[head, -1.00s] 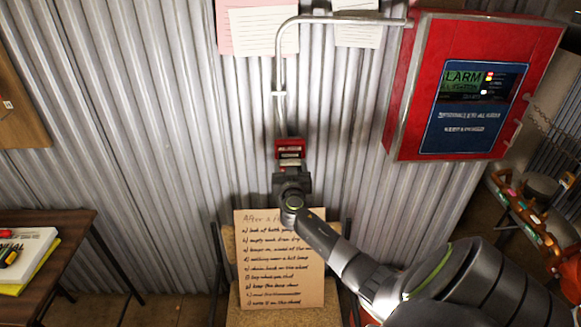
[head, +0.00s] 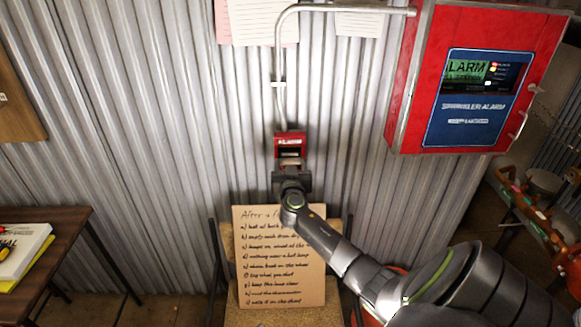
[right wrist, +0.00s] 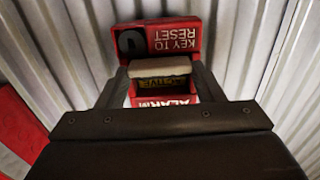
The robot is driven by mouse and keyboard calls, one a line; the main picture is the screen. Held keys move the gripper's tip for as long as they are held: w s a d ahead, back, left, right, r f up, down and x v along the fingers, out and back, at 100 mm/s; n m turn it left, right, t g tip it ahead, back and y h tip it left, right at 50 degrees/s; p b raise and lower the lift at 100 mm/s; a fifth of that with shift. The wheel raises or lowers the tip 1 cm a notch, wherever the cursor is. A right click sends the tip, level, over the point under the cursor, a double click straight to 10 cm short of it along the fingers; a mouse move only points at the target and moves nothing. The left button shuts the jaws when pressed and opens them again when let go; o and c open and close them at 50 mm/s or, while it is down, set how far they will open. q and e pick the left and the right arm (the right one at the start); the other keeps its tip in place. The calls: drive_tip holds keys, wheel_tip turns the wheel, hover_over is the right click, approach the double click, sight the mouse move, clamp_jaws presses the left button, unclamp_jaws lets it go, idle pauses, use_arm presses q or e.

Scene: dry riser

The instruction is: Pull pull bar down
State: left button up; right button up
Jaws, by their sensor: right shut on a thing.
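The red alarm pull box (head: 290,141) is on the corrugated wall, under a grey conduit. In the right wrist view the box (right wrist: 188,40) appears upside down, with "KEY TO RESET" and "ALARM" lettering. Its pale pull bar (right wrist: 160,69) lies across it, near the "KEY TO RESET" part. A yellowish label reading "ACTIVE" (right wrist: 163,83) shows between the bar and the "ALARM" lettering. My right gripper (head: 291,172) is at the box's lower part; its fingers (right wrist: 160,74) are shut on the pull bar, one at each end. My left gripper is not in view.
A red sprinkler alarm panel (head: 472,60) is on the wall at upper right. A handwritten board (head: 280,256) stands on a chair below my right gripper. A dark table (head: 62,222) with books is at left.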

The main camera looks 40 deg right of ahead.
drive_tip(key=o, duration=1.4)
drive_tip(key=shift+f, duration=0.1)
drive_tip(key=b+v, duration=0.3)
drive_tip(key=v, duration=1.4)
drive_tip(key=shift+s, duration=0.25)
drive_tip(key=shift+a, duration=0.1)
